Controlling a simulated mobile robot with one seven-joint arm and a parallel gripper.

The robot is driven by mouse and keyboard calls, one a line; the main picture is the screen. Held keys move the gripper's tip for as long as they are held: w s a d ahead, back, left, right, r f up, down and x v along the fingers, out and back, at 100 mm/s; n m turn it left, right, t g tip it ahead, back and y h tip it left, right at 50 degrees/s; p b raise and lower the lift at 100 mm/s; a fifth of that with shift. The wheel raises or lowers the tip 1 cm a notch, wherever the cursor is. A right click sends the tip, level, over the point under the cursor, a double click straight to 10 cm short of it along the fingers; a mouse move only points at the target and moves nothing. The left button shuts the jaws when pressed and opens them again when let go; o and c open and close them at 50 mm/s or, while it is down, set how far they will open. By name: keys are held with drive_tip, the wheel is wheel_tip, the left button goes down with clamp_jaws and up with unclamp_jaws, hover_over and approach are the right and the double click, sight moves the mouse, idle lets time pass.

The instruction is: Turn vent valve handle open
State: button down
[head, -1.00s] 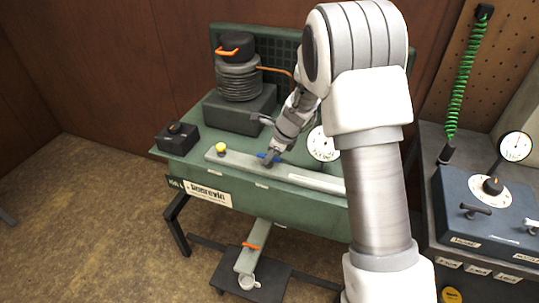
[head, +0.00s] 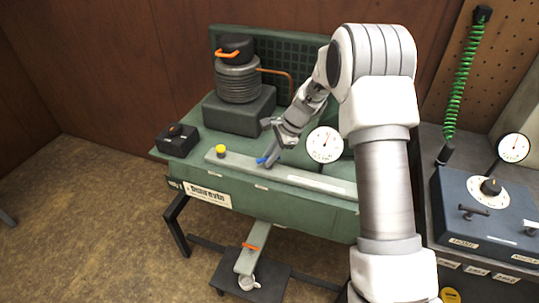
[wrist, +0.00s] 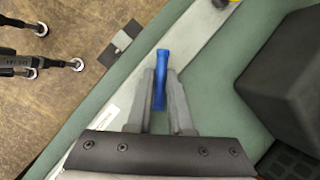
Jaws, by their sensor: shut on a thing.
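The blue vent valve handle (head: 270,158) stands on the pale strip along the front of the green bench. In the head view it slants, its lower end toward the left. In the wrist view the handle (wrist: 160,82) runs lengthwise between my fingers, its far end sticking out past the tips. My gripper (wrist: 160,92) is shut on it from both sides. In the head view my gripper (head: 271,149) comes down on the handle from the upper right. The valve body under the handle is hidden.
A yellow knob (head: 221,151) sits left on the same strip. A white gauge (head: 325,144) stands to the right. A blue panel (head: 490,205) is at far right.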

drive_tip(key=n+g, duration=0.1)
drive_tip(key=n, duration=0.1)
drive_tip(key=n+g+p, duration=0.1)
drive_tip(key=n, duration=0.2)
drive_tip(key=shift+w+r+n+p, duration=0.1)
drive_tip(key=shift+w+n+p, duration=0.1)
drive_tip(key=shift+n+p, duration=0.1)
drive_tip(key=n+g+h, duration=0.1)
drive_tip(key=n+g, duration=0.1)
drive_tip(key=n, duration=0.2)
drive_tip(key=shift+w+n+p, duration=0.1)
drive_tip(key=shift+n+p, duration=0.3)
drive_tip(key=c, duration=0.8)
unclamp_jaws()
drive_tip(key=p+v, duration=0.2)
drive_tip(key=v, duration=1.5)
drive_tip(key=shift+w+a+r, duration=0.15)
drive_tip(key=shift+w, duration=0.05)
